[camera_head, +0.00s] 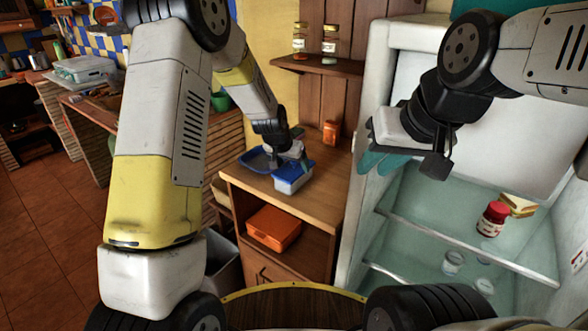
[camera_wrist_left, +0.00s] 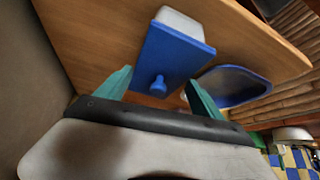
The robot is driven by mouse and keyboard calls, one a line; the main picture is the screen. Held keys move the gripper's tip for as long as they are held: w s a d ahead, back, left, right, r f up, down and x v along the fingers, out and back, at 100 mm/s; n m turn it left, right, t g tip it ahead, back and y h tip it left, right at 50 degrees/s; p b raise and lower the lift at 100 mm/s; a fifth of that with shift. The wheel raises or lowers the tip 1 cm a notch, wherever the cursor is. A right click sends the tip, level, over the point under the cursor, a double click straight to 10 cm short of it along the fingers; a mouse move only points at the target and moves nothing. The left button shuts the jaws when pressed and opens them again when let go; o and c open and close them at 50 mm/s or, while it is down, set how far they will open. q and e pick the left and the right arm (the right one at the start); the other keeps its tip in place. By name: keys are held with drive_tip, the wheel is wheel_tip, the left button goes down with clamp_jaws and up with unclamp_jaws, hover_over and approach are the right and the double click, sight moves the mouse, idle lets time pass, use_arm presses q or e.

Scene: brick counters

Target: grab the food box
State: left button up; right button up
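A white box with a blue lid and a small blue knob (camera_head: 293,184) sits on top of the wooden cabinet; it appears to be the food box. In the left wrist view its blue lid (camera_wrist_left: 172,52) lies just beyond the fingertips. My left gripper (camera_head: 298,160) is over the box in the head view, hiding part of the lid. Its two teal fingers (camera_wrist_left: 160,88) are spread apart with the knob showing between them, nothing held. My right gripper (camera_head: 384,160) hangs in front of the open fridge, away from the box; its finger gap is unclear.
A blue tray (camera_wrist_left: 232,84) lies beside the box. An orange container (camera_head: 274,229) sits on the shelf below. A jar (camera_head: 331,132) stands at the cabinet's back. The open fridge (camera_head: 400,215) on the right holds a red-lidded jar (camera_head: 492,218). The cabinet top (camera_head: 315,205) is bare near its front edge.

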use_arm(q)
drive_tip(key=c, duration=1.1)
drive_tip(key=shift+c, duration=0.6)
drive_tip(key=shift+r, duration=0.15)
